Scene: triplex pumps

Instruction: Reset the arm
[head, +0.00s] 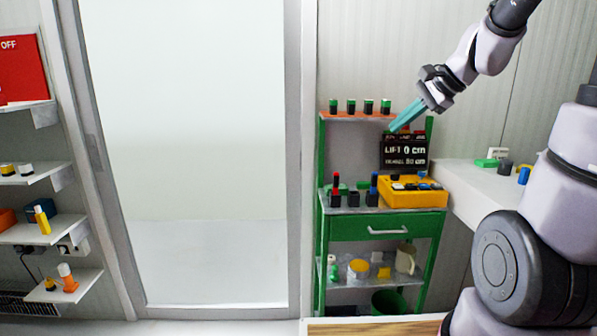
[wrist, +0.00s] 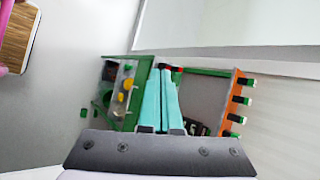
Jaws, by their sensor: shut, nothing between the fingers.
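My gripper (head: 407,115) has teal fingers and points down and left in the head view, in front of the green cart's (head: 321,250) top shelf and close to a black sign (head: 404,154) reading "LIFT 0 cm". I cannot tell whether it touches the sign. In the wrist view the two teal fingers (wrist: 161,95) lie together, shut with nothing between them. They cover part of the cart behind them.
The cart holds a yellow box (head: 415,197), several small cylinders and a mug (head: 405,259). A white counter (head: 480,195) with small items is at right. Wall shelves (head: 45,230) stand at left beside a pale door (head: 200,150).

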